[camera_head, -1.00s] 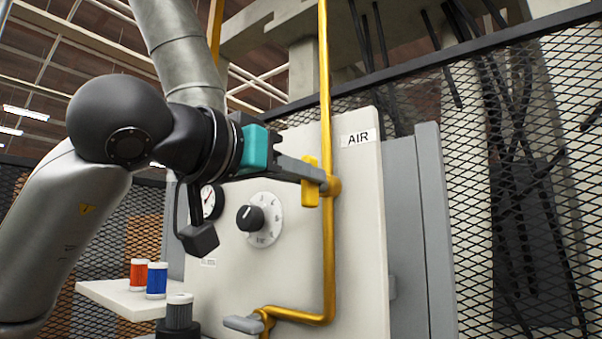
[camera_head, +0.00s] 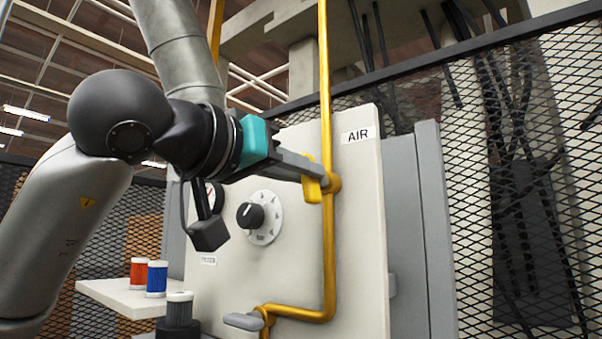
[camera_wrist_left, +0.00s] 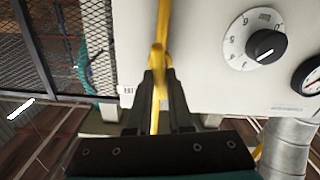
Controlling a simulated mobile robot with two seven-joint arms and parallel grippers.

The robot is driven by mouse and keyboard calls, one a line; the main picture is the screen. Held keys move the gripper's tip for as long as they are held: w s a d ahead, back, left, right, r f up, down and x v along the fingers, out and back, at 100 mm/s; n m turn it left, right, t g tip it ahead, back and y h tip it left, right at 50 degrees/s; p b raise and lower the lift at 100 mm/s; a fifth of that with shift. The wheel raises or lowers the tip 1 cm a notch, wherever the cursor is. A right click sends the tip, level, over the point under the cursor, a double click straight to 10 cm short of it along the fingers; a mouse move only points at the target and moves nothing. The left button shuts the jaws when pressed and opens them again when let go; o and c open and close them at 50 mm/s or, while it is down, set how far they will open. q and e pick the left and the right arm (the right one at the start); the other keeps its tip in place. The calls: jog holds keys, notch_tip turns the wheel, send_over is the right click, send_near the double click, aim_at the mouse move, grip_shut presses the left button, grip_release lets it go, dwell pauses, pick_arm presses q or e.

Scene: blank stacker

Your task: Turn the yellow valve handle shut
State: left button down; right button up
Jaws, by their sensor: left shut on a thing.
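The yellow valve handle (camera_head: 312,189) sits on the yellow vertical pipe (camera_head: 327,110) in front of the white panel, below the AIR label. My left gripper (camera_head: 318,173) comes in from the left and is shut on the handle. In the left wrist view the two dark fingers of my left gripper (camera_wrist_left: 157,100) stand on either side of the yellow handle (camera_wrist_left: 156,118), with the pipe (camera_wrist_left: 164,20) beyond. In the head view the handle is partly hidden by the fingers and looks slightly tilted. My right gripper is not in view.
A black knob (camera_head: 250,215) on a white dial and a partly hidden gauge (camera_head: 211,194) are on the panel (camera_head: 360,220). A white shelf (camera_head: 110,296) holds a red and a blue cylinder at lower left. A mesh fence (camera_head: 460,180) stands at right.

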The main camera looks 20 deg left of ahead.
pick_arm(q)
jog(key=n+b, duration=0.1)
jog(key=n, duration=0.3)
jog(key=n+b, duration=0.1)
jog(key=n, duration=0.3)
jog(key=shift+a+f, duration=0.15)
jog(key=shift+a, duration=0.05)
jog(key=n+b, duration=0.1)
jog(key=n, duration=0.3)
jog(key=shift+w+f+n+b, duration=0.1)
jog(key=shift+n+b, duration=0.2)
jog(key=shift+a+n+b, duration=0.1)
jog(key=shift+n+b, duration=0.35)
jog(key=shift+n, duration=1.15)
jog(key=c, duration=0.8)
grip_release()
